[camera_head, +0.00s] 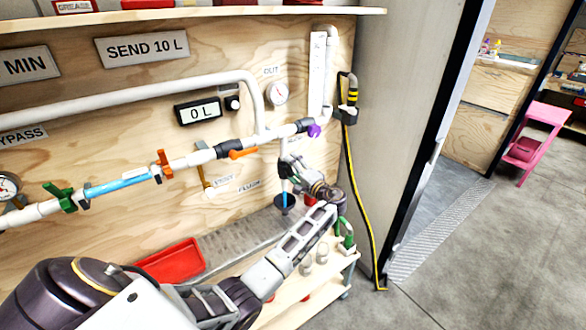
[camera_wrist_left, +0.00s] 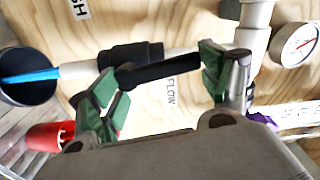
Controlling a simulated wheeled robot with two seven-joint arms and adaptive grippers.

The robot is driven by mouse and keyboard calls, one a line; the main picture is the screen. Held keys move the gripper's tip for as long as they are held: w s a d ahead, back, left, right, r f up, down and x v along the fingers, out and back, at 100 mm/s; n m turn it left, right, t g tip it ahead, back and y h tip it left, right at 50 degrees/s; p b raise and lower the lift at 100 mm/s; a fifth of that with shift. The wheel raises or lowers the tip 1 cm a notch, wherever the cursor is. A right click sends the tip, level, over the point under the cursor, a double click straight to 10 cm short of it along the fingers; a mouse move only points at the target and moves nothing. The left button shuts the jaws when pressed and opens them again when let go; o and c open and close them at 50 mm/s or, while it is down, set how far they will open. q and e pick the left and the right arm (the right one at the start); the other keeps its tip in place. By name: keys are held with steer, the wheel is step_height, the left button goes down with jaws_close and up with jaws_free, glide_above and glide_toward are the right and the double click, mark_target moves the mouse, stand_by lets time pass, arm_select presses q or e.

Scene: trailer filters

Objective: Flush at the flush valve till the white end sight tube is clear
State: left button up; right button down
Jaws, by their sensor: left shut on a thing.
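My left gripper (camera_head: 318,188) is at the flush valve below the white pipe. In the left wrist view its green-padded fingers (camera_wrist_left: 165,74) are shut on a black valve handle (camera_wrist_left: 162,72). A blue streak (camera_head: 284,199) runs down into a dark funnel (camera_head: 289,208), also seen in the wrist view (camera_wrist_left: 28,88). A tube section filled with blue (camera_head: 122,184) sits in the pipe between a green handle (camera_head: 60,197) and an orange handle (camera_head: 164,164). I cannot tell which tube is the white end one. My right gripper is out of view.
A display (camera_head: 198,112) reads 0 L beside a gauge (camera_head: 277,94). An orange lever (camera_head: 241,154) and a purple knob (camera_head: 314,131) are on the pipe. A red tray (camera_head: 172,262) and a small shelf (camera_head: 293,291) lie below. Open floor is at the right.

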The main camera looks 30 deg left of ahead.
arm_select(q)
steer(key=shift+w+r, duration=0.1)
steer(key=shift+r, duration=0.05)
steer(key=o, duration=1.5)
steer(key=shift+d, duration=0.1)
steer(key=shift+c, duration=0.2)
steer(key=v, duration=1.2)
steer(key=shift+f, duration=0.3)
